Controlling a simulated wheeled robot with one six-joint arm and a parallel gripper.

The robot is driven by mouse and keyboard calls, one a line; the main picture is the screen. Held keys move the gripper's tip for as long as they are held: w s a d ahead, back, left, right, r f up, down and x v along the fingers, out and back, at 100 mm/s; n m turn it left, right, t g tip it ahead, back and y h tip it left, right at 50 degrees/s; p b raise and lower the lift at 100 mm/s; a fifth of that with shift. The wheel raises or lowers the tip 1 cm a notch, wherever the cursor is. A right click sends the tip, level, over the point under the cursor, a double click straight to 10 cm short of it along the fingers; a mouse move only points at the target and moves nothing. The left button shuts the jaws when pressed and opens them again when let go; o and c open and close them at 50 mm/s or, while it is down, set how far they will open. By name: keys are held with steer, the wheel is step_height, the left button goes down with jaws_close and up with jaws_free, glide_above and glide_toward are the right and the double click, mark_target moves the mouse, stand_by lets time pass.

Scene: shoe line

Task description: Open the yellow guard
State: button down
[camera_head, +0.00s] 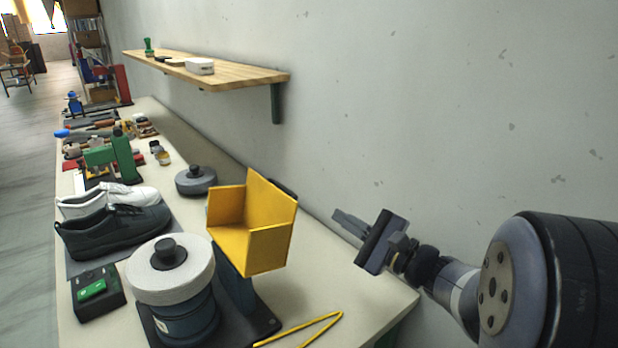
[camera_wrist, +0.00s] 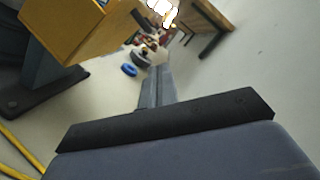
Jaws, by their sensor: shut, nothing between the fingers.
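The yellow guard (camera_head: 262,231) is a box of yellow panels on a dark post (camera_head: 234,287) that rises from a black base on the bench. It stands right of a machine with a white round top (camera_head: 170,268). Part of the guard (camera_wrist: 68,32) shows at the upper left in the wrist view. My gripper (camera_head: 338,215) is shut and empty, to the right of the guard and apart from it, near the wall. In the wrist view its fingers (camera_wrist: 157,88) lie together.
A dark shoe (camera_head: 115,232), a white shoe (camera_head: 135,194) and a black box with a green button (camera_head: 95,290) stand left of the machine. Yellow bent bars (camera_head: 305,328) lie at the bench's front. A wooden shelf (camera_head: 235,75) hangs on the wall above.

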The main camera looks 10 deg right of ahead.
steer(key=p+x, duration=0.2)
steer(key=x, duration=0.8)
steer(key=shift+a, duration=0.15)
steer(key=shift+s+r, duration=0.2)
